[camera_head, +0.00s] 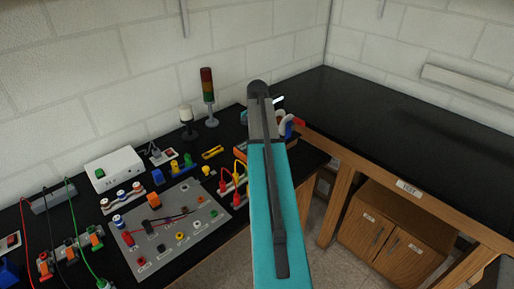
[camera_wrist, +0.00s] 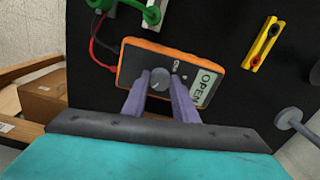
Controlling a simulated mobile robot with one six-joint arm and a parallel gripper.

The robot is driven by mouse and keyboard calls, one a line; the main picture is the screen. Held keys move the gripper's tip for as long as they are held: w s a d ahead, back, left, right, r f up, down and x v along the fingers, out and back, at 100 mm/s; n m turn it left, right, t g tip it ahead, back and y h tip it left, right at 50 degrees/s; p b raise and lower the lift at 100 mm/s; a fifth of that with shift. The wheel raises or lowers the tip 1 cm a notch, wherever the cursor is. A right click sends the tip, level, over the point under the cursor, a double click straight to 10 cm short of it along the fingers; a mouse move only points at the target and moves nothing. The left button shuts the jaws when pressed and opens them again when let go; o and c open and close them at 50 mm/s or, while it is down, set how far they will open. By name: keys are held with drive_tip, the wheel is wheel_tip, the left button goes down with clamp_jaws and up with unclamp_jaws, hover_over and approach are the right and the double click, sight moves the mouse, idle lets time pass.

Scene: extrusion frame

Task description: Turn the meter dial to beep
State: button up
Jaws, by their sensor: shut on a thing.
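The meter (camera_wrist: 135,62) is a dark box with an orange rim, seen in the wrist view lying on the black bench top. Its round grey dial (camera_wrist: 160,79) sits near the middle of its face. My gripper (camera_wrist: 160,82) has its two purple fingers on either side of the dial, shut on it. The dial's pointer and markings are too small to read.
Red and black leads (camera_wrist: 103,32) run from the meter's left side. A yellow block (camera_wrist: 262,42) lies to its right. In the head view, a grey panel (camera_head: 205,240) and a signal tower (camera_head: 208,95) stand left of my arm. The right bench (camera_head: 400,140) is clear.

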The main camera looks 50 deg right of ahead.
idle(0.4)
drive_tip(key=o, duration=1.1)
drive_tip(key=shift+r, duration=0.15)
drive_tip(key=shift+r+b, duration=1.8)
drive_tip(key=shift+r, duration=4.95)
